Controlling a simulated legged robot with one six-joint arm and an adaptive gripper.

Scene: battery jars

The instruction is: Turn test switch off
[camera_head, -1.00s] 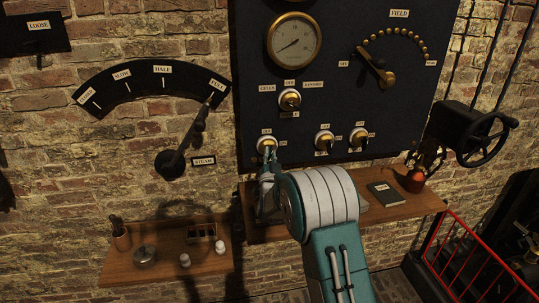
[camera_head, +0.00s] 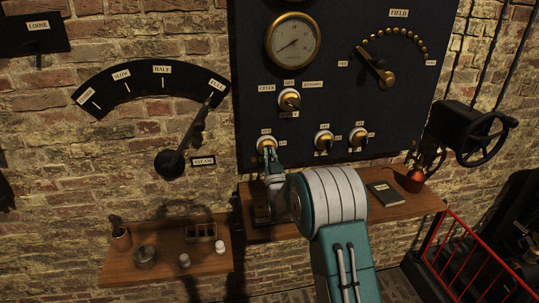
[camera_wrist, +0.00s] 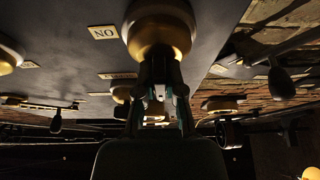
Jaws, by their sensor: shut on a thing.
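A row of small rotary switches with brass centres and pale rims is on the dark panel (camera_head: 340,95). My gripper (camera_head: 270,156) is at the lower left switch (camera_head: 266,142), shut on its handle, seen from below. In the wrist view, my gripper (camera_wrist: 160,65) reaches up to the same brass switch (camera_wrist: 158,28), its two fingers close together. The fingers mostly hide the handle, so its exact angle is unclear. An ON label (camera_wrist: 103,32) is beside the switch in the wrist view. The switch's name label cannot be read.
Two similar switches (camera_head: 324,140) (camera_head: 358,138) are to the right, and another (camera_head: 289,99) is above. A wooden shelf (camera_head: 300,226) with a dark book (camera_head: 382,192) and a red-brown pot (camera_head: 414,180) is below. The steam lever (camera_head: 183,150) stands left on the brick wall.

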